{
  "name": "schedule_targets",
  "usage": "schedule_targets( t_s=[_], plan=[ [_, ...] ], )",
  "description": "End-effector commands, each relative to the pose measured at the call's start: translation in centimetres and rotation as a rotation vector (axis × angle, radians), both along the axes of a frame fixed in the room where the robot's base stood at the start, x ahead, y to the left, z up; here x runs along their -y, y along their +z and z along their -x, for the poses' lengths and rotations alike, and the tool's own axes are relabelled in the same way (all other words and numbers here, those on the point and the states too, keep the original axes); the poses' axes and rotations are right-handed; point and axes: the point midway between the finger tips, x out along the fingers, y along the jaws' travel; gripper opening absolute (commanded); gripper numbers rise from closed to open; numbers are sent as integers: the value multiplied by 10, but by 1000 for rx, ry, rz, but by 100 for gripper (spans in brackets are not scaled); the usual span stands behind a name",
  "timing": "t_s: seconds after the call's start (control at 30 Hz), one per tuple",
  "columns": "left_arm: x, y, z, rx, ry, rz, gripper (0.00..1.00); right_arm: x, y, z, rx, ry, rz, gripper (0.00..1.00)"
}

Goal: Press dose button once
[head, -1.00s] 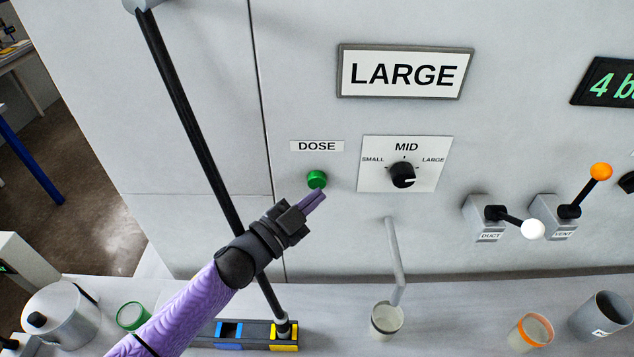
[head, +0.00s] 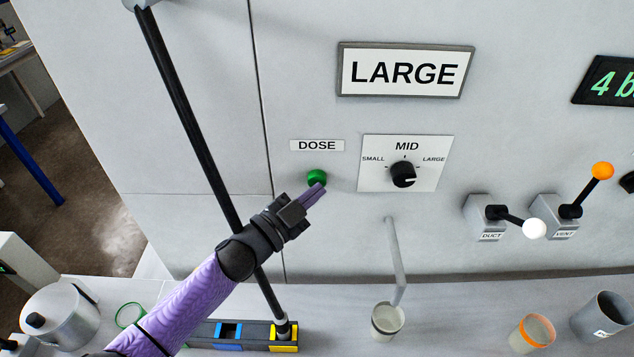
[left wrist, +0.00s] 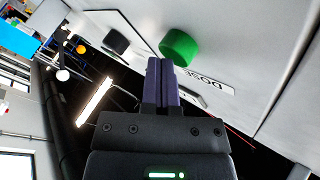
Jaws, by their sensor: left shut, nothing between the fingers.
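The green dose button (head: 316,177) sits on the grey wall panel under a white DOSE label (head: 317,145). My left gripper (head: 320,188) is shut and empty, its purple fingertips at the lower right edge of the button in the head view. In the left wrist view the green button (left wrist: 180,47) shows just right of the shut fingertips (left wrist: 160,62). I cannot tell whether they touch it. My right gripper is not in view.
A size dial (head: 403,174) is right of the button, pointing towards LARGE, below a LARGE sign (head: 405,72). A black pole (head: 190,110) stands left of the button. A spout (head: 393,255) hangs above a cup (head: 387,320). Duct (head: 533,229) and vent (head: 601,171) levers stand farther right.

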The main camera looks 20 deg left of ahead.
Motion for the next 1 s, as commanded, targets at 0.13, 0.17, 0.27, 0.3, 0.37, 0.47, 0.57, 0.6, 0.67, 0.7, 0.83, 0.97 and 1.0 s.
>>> schedule_targets(
  t_s=[0.13,0.17,0.27,0.3,0.37,0.47,0.57,0.6,0.67,0.7,0.83,0.97,1.0],
  plan=[
    [-1,0,-2,0,0,-1,0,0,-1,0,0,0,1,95],
    [-1,0,-2,0,0,-1,0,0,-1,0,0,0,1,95],
    [-1,0,-3,1,1,0,0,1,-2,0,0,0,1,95],
    [-1,0,-4,1,1,0,0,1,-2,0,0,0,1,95],
    [-2,0,-5,1,1,0,0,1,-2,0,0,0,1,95],
    [-2,0,-5,1,1,0,0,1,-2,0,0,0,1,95],
    [-2,0,-5,1,1,0,0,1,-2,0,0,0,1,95],
    [-2,0,-5,1,1,0,0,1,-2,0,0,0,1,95],
    [-2,0,-5,1,1,0,0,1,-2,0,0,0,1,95],
    [-2,0,-5,1,1,0,0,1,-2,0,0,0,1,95],
    [0,1,-1,-1,0,1,0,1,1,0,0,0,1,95],
    [2,1,7,-1,0,1,0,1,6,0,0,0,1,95],
    [2,1,9,-1,0,1,0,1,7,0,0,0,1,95]
  ],
)
